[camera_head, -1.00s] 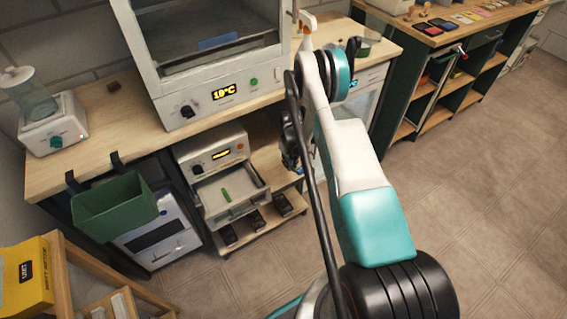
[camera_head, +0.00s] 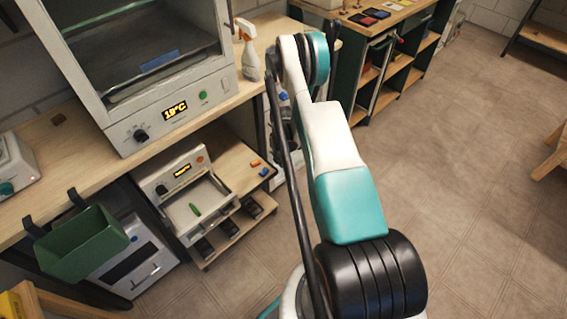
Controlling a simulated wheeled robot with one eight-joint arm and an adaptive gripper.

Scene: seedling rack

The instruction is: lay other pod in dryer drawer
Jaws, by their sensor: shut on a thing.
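The dryer (camera_head: 180,172) is the small white unit with a lit display under the bench. Its drawer (camera_head: 218,214) is pulled out, and one green pod (camera_head: 195,210) lies in it. An orange pod-like piece (camera_head: 256,163) and a blue one (camera_head: 264,172) lie on the low wooden shelf right of the dryer. My gripper (camera_head: 288,122) is mostly hidden behind my arm, to the right of the dryer and apart from the drawer. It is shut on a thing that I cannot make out.
A large glass-fronted cabinet (camera_head: 170,112) stands on the bench, with a spray bottle (camera_head: 247,52) to its right. A green bin (camera_head: 83,243) hangs from the bench edge left of the dryer. A shelf unit (camera_head: 398,62) stands at the back.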

